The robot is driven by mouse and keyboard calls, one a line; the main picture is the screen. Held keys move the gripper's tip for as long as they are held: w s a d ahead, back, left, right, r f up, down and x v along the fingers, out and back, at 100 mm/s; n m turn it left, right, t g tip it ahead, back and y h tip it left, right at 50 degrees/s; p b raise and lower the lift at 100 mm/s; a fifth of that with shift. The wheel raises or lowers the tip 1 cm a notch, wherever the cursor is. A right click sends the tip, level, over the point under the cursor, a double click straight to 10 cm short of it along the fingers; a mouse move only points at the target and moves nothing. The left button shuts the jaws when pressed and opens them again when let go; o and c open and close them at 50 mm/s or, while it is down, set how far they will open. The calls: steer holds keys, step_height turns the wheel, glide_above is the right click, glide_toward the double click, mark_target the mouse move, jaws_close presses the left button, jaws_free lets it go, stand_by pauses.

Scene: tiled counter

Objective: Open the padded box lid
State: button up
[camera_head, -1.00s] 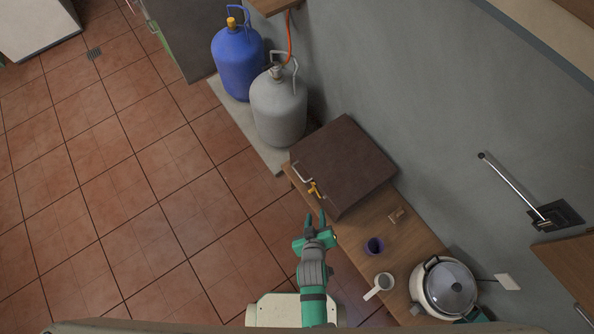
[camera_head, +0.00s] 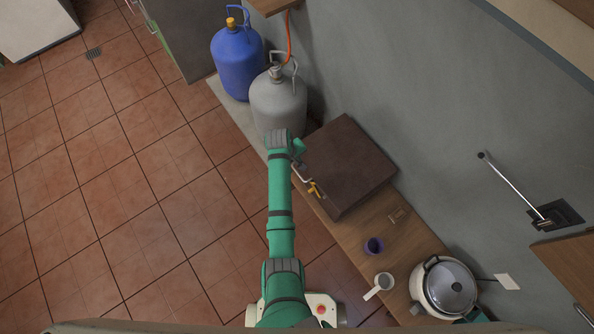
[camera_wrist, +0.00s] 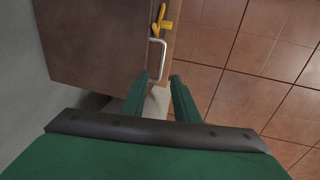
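The dark brown box (camera_head: 345,168) sits on the wooden counter with its lid lying flat and shut. A pale bar handle (camera_head: 302,173) and a yellow latch (camera_head: 315,189) are on its front side, facing the floor. In the wrist view the handle (camera_wrist: 163,58) stands just ahead of my gripper (camera_wrist: 158,77), with the yellow latch (camera_wrist: 161,22) beyond it. The two green fingers are apart, and the handle's near end appears in line with the gap between them. I cannot tell whether they touch it. In the head view my gripper (camera_head: 299,150) is beside the box's far-left corner, partly hidden by my wrist.
A grey gas bottle (camera_head: 277,102) and a blue one (camera_head: 237,62) stand close behind my gripper. The tiled floor at left is open.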

mark_target(297, 173)
steer(key=x, duration=1)
steer(key=shift+w+a+f, duration=0.1)
steer(key=shift+a+f, duration=0.05)
steer(key=shift+a, duration=0.15)
jaws_close()
